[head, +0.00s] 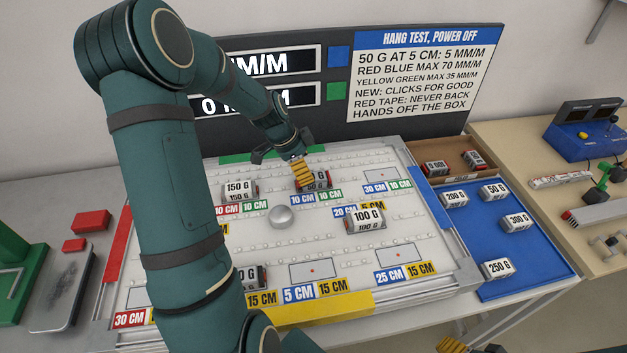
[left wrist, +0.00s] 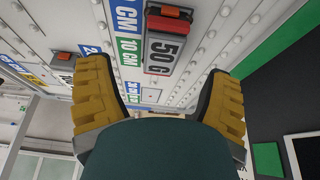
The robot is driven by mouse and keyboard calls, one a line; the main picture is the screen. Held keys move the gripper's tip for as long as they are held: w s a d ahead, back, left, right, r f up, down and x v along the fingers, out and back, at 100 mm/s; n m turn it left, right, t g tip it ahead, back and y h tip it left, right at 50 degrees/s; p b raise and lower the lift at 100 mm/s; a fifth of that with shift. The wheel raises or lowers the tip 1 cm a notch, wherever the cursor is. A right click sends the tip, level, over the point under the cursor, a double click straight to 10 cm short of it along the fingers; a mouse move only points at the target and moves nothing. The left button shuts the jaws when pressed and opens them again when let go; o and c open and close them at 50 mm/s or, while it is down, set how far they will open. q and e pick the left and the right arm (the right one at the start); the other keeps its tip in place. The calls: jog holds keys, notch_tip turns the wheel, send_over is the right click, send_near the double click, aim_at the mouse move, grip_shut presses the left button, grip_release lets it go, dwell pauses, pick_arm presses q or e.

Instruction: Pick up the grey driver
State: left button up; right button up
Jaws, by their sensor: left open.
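No thing here is plainly a grey driver; I cannot tell which one it is. My left gripper (head: 301,172) is over the back middle of the white board, at a block labelled 50 G (head: 319,181). In the left wrist view the gripper (left wrist: 160,75) is open, its yellow fingers wide apart. The 50 G block (left wrist: 166,42) shows beyond the gap between them, apart from both. Other grey labelled blocks on the board are 150 G (head: 240,189) and 100 G (head: 365,220). My right gripper (head: 468,347) shows only partly at the bottom edge.
A blue tray (head: 520,232) right of the board holds several labelled blocks. A brown tray (head: 443,166) behind it holds two more. A grey knob (head: 281,216) stands on the board. The right table carries a long grey bar (head: 604,211) and a blue box (head: 580,140). A dark sign panel rises behind.

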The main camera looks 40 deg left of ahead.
aim_at(314, 176)
pick_arm(q)
jog(key=shift+w+x, duration=0.2)
jog(key=shift+x, duration=2.75)
jog(key=shift+r, duration=0.15)
jog(key=shift+c, duration=0.3)
